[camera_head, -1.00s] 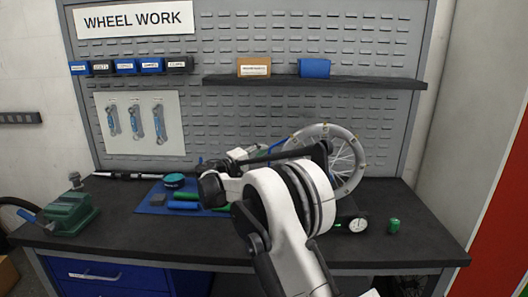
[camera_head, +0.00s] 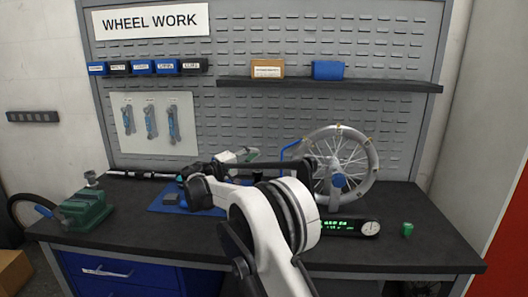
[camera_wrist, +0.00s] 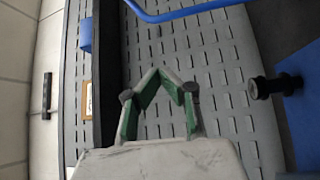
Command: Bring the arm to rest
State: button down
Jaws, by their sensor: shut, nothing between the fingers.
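My white and black arm stands in front of the bench in the head view, bent at a large joint in the middle. My gripper (camera_head: 248,153) shows small behind the black arm links, in front of the pegboard and left of the wheel. In the wrist view my gripper (camera_wrist: 161,78) has grey fingers with green pads. It is shut and empty, with the slotted grey pegboard (camera_wrist: 225,50) behind it. The arm hides part of the bench top and the blue mat.
A spoked wheel (camera_head: 372,163) stands on the dark bench (camera_head: 440,235), with a lit display and dial (camera_head: 370,228) near it. A shelf (camera_head: 400,86) with boxes crosses the pegboard.

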jog(key=shift+s+a, duration=0.35)
jog(key=shift+a, duration=0.05)
jog(key=s+d+r+g+y, duration=0.2)
jog(key=s+d+r, duration=0.1)
jog(key=d, duration=0.5)
jog(key=s+d+r+g+y, duration=0.1)
jog(key=s+d+r, duration=0.3)
jog(key=d, duration=0.5)
jog(key=s+d+m+g+y, duration=0.2)
jog(key=s+d+y, duration=0.2)
jog(key=s+d, duration=0.7)
jog(key=s+d+f+m+g+y, duration=0.1)
jog(key=s+d+f+y, duration=0.1)
jog(key=s, duration=0.8)
jog(key=s+d+f+m+y, duration=0.1)
jog(key=s+d+y, duration=0.1)
jog(key=s, duration=0.8)
jog(key=s+a+f+m+y, duration=0.1)
jog(key=s+f, duration=0.3)
jog(key=s, duration=0.4)
jog(key=s+a+f+m+y, duration=0.1)
jog(key=s+f+y, duration=0.1)
jog(key=s+f, duration=0.3)
jog(key=s, duration=0.3)
jog(key=shift+m+y, duration=0.3)
jog(key=shift+s, duration=0.1)
